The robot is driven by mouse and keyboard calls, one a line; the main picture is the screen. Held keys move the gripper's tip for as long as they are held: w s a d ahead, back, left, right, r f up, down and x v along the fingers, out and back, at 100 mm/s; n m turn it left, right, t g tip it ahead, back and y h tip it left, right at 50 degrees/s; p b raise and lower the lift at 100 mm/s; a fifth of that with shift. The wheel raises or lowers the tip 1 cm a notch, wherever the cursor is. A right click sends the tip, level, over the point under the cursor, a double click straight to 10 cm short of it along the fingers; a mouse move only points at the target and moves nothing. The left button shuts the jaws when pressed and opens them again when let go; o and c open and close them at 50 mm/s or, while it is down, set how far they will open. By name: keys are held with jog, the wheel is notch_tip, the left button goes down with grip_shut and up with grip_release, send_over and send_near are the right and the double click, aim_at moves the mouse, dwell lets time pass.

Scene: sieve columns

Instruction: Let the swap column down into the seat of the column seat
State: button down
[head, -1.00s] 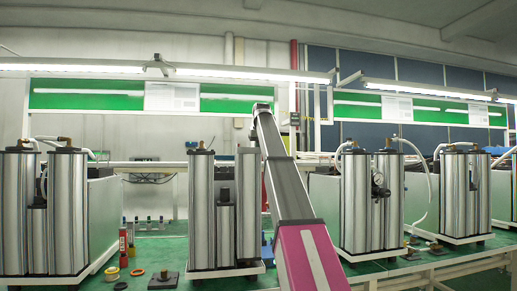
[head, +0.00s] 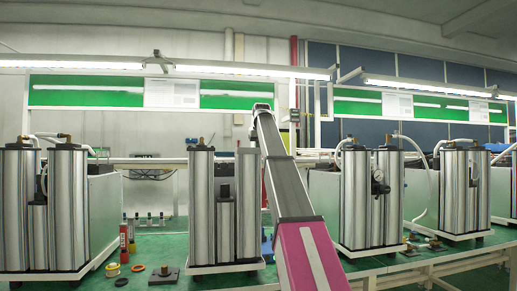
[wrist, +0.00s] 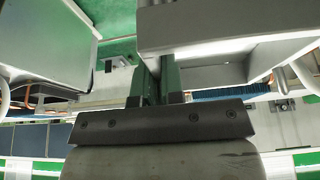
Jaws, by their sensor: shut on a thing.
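My gripper (wrist: 158,78) shows in the wrist view as two dark green fingers, close together. What they hold is hard to make out there. In the head view my arm rises across the middle and hides the gripper. The swap column appears to be the plain silver column (head: 247,205) just left of my arm, upright, its right edge close to the arm. It stands at the right of the centre unit, probably the column seat, with a white base plate (head: 225,267). Whether the column's foot is inside the seat cannot be told.
A capped silver column (head: 201,205) and a shorter middle one (head: 223,225) stand beside it. Similar units stand left (head: 40,210) and right (head: 370,200).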

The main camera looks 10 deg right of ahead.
jog(key=shift+f, duration=0.75)
jog(key=c, duration=1.2)
grip_release()
jog(key=shift+o, duration=0.2)
jog(key=v, duration=1)
jog(key=shift+s+r, duration=0.15)
jog(key=shift+r, duration=0.2)
jog(key=shift+s, duration=0.15)
